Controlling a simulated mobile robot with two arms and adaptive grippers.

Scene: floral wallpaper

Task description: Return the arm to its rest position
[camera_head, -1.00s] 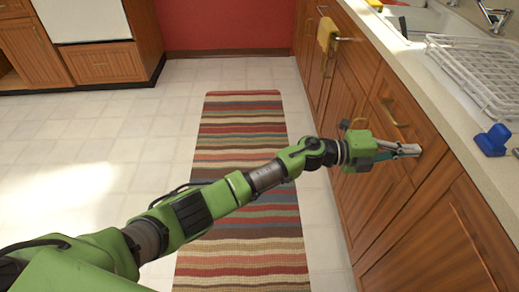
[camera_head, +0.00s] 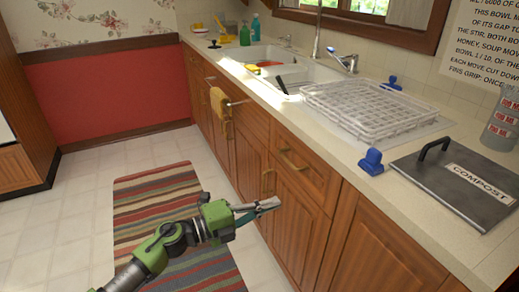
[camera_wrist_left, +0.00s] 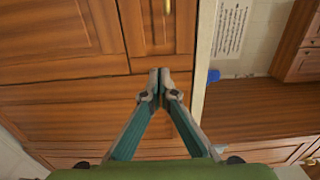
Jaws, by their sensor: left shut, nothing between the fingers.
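My left arm reaches in from the bottom of the head view. Its green left gripper (camera_head: 268,205) is in front of the wooden cabinet doors (camera_head: 296,226), below the counter edge. The fingers are shut with nothing between them. In the left wrist view the fingertips (camera_wrist_left: 160,82) meet in front of the wooden cabinet fronts (camera_wrist_left: 60,95). I cannot tell whether they touch the wood. My right gripper is in neither view.
The counter (camera_head: 330,150) holds a wire dish rack (camera_head: 365,108), a blue object (camera_head: 371,162) and a dark compost lid (camera_head: 455,182). A yellow towel (camera_head: 220,108) hangs from a cabinet bar. A striped rug (camera_head: 160,195) lies on the open tiled floor.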

